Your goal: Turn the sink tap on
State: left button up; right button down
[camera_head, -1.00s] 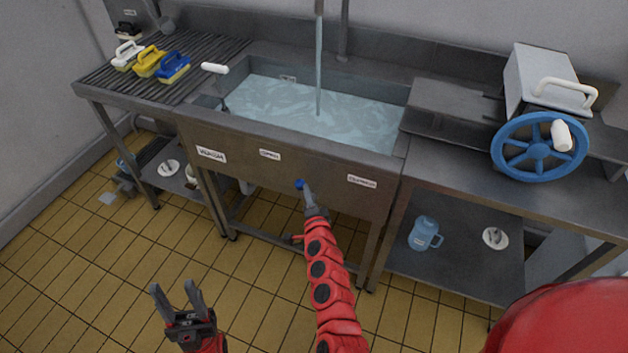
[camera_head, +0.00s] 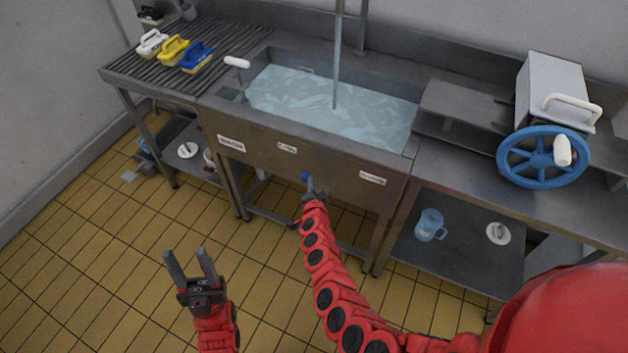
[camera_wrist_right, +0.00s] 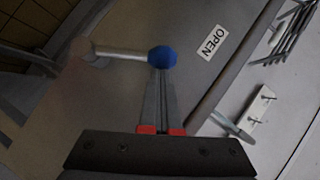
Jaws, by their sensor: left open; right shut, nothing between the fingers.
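The metal sink (camera_head: 262,118) is full of water, and a stream of water (camera_head: 337,60) falls into it from above. The spout is out of view. A blue tap knob (camera_head: 306,177) is at the sink's front panel, below the labels. In the right wrist view the knob (camera_wrist_right: 162,57) sits at the end of a pale rod. My right gripper (camera_head: 313,186) is shut and empty, its tips against or very near the knob (camera_wrist_right: 160,74); contact is not certain. My left gripper (camera_head: 187,251) is open and empty, over the floor.
An OPEN label (camera_wrist_right: 212,42) is on the panel near the knob. A blue wheel (camera_head: 543,157) is on the right counter. A blue jug (camera_head: 430,225) stands on the shelf below. Brushes (camera_head: 173,49) lie on the left rack. The tiled floor in front is clear.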

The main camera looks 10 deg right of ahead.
aim_at(303, 179)
jog(key=shift+w+a+f, duration=0.25)
jog(key=shift+w+a, duration=0.15)
jog(key=shift+a, duration=0.15)
jog(key=shift+w+a+f, duration=0.2)
jog(key=shift+w+a, duration=0.15)
jog(key=shift+a, duration=0.25)
jog(key=shift+a, duration=0.1)
